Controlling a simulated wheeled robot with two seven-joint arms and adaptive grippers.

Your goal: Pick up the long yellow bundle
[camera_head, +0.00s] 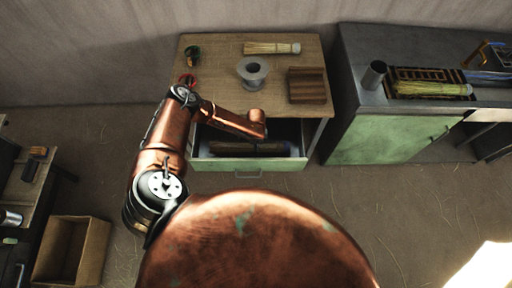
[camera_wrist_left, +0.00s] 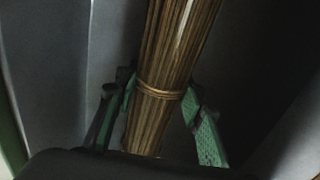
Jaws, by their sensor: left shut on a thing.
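A long bundle of brown-yellow stalks (camera_wrist_left: 180,45), tied with a thin band, runs lengthwise between the green-padded fingers of my left gripper (camera_wrist_left: 160,92). The gripper is shut on it near the band. In the head view this bundle (camera_head: 236,148) lies across the open drawer and looks dark brown in shadow. My left arm reaches over the drawer from the left, and its wrist hides the gripper there. A paler yellow straw bundle (camera_head: 271,47) lies on the wooden tabletop, and another (camera_head: 432,89) lies on the bench at right. My right gripper is not in view.
The open drawer (camera_head: 250,164) has a green front. A grey spool (camera_head: 253,72), a brown slatted block (camera_head: 308,86) and a dark cup (camera_head: 193,55) stand on the tabletop (camera_head: 222,60). A cardboard box (camera_head: 72,250) stands on the floor at left.

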